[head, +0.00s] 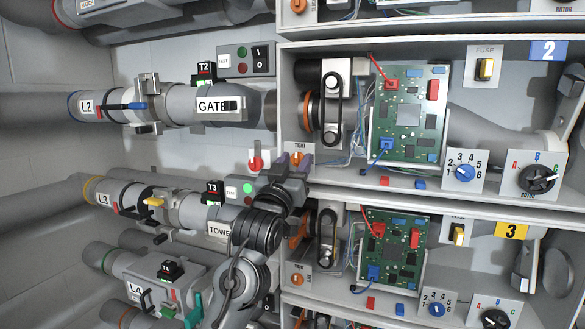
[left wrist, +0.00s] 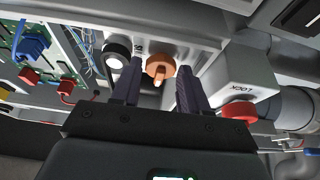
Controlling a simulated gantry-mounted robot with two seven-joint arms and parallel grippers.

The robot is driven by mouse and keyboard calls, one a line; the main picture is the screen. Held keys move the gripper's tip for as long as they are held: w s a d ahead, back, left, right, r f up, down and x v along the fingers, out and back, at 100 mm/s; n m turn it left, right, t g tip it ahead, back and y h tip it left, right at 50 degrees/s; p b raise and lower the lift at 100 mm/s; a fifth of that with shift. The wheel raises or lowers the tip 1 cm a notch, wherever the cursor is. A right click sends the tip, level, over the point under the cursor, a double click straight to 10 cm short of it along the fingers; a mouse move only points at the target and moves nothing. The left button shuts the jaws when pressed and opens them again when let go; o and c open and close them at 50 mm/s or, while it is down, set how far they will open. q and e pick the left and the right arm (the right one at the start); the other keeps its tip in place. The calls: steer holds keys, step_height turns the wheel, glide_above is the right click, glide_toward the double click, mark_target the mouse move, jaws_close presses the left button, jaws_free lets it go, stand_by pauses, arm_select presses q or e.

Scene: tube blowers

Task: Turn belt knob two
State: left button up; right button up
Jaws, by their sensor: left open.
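The belt knob of unit two is an orange knob (head: 297,158) under a TIGHT label on the front edge of the upper bay. My left gripper (head: 294,161) is open, with one dark finger on each side of the knob. In the left wrist view the orange knob (left wrist: 160,67) shows between the spread fingertips (left wrist: 160,76), its pointer toward the gripper. I cannot tell whether the fingers touch it. The belt (head: 332,102) of unit two runs over pulleys just above. My right gripper is not in view.
A red LOCK knob (head: 256,161) sits just left of the gripper, also in the left wrist view (left wrist: 238,111). Circuit boards (head: 409,115), loose red and blue blocks, and numbered dials (head: 465,172) lie right. Unit three's orange knob (head: 297,280) is below.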

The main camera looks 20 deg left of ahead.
arm_select(q)
steer(key=shift+s+f, duration=0.3)
steer(key=shift+s, duration=0.1)
steer(key=b+v, duration=0.3)
steer(key=v, duration=0.7)
steer(key=shift+b, duration=0.3)
steer(key=shift+w, duration=0.1)
